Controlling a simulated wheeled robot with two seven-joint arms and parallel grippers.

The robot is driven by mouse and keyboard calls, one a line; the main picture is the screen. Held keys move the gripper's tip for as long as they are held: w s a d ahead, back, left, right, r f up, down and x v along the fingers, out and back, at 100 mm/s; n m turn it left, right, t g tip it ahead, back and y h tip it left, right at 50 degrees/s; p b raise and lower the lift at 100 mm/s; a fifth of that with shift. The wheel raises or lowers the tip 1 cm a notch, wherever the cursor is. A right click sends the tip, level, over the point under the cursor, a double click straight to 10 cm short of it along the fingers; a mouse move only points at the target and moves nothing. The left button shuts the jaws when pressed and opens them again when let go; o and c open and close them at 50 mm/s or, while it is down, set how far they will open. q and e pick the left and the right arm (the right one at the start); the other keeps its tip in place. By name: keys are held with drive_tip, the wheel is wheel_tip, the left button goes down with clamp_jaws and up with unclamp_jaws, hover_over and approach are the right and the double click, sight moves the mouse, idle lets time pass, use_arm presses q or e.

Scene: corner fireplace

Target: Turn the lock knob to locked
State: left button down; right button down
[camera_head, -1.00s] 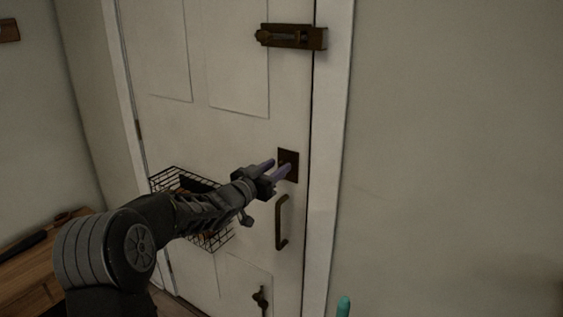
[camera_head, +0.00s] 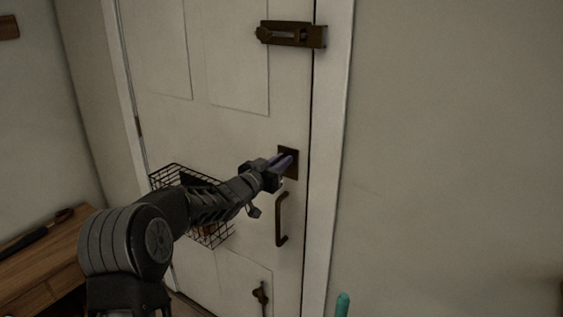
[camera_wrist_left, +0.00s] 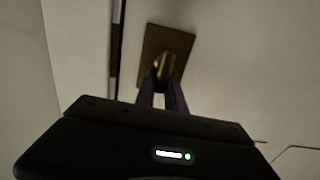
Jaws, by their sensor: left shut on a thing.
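The lock knob (camera_wrist_left: 163,66) is a small brass-coloured piece on a dark square plate (camera_head: 291,162) on the white door (camera_head: 200,125). In the head view the knob is hidden by the fingers. My left gripper (camera_head: 286,160) comes in from the left and is shut on the knob. In the left wrist view its purple fingers (camera_wrist_left: 162,90) reach up to the knob, one on each side, in front of the plate (camera_wrist_left: 184,42). My right gripper is not in view.
A brown slide bolt (camera_head: 290,35) sits high on the door. A pull handle (camera_head: 283,220) is just below the plate. A black wire basket (camera_head: 165,177) hangs behind my left arm. A small latch (camera_head: 261,294) is lower down. A wooden table (camera_head: 40,262) stands at left.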

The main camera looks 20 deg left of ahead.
sight(295, 165)
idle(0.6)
use_arm(q)
drive_tip(key=m+b, duration=0.2)
drive_tip(key=shift+d+f+b, duration=0.15)
drive_tip(key=shift+f+b, duration=0.05)
drive_tip(key=shift+b, duration=0.2)
drive_tip(key=m+b, duration=0.3)
drive_tip(key=m, duration=0.1)
drive_tip(key=d+f+m+b, duration=0.1)
drive_tip(key=m+b, duration=0.7)
drive_tip(key=shift+s+d+f, duration=0.1)
drive_tip(key=shift+d+f, duration=0.1)
drive_tip(key=shift+d, duration=0.15)
drive_tip(key=shift+f+m+b, duration=0.2)
drive_tip(key=shift+m+b, duration=0.85)
drive_tip(key=shift+m, duration=0.95)
drive_tip(key=c, duration=1.4)
unclamp_jaws()
